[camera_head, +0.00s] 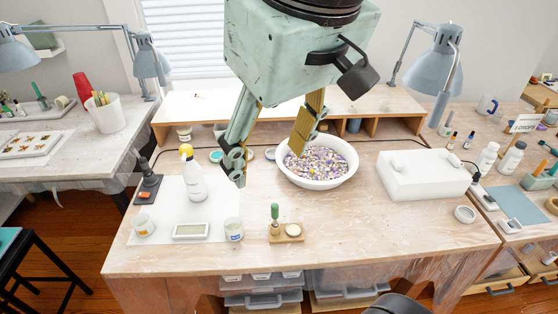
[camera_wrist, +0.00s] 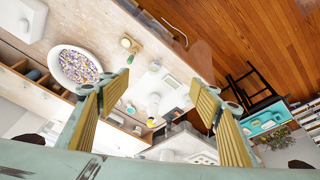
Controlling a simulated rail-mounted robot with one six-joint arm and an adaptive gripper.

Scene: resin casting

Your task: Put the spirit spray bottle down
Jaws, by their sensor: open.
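The spirit spray bottle (camera_head: 193,184) is white with a yellow top and stands upright on the white mat (camera_head: 172,207) at the left of the workbench. It also shows between my spread fingers in the wrist view (camera_wrist: 153,105). My gripper (camera_head: 268,158) is open and empty. It hangs above the bench, right of the bottle and apart from it.
A white bowl of coloured pieces (camera_head: 318,182) stands behind and right of my gripper.

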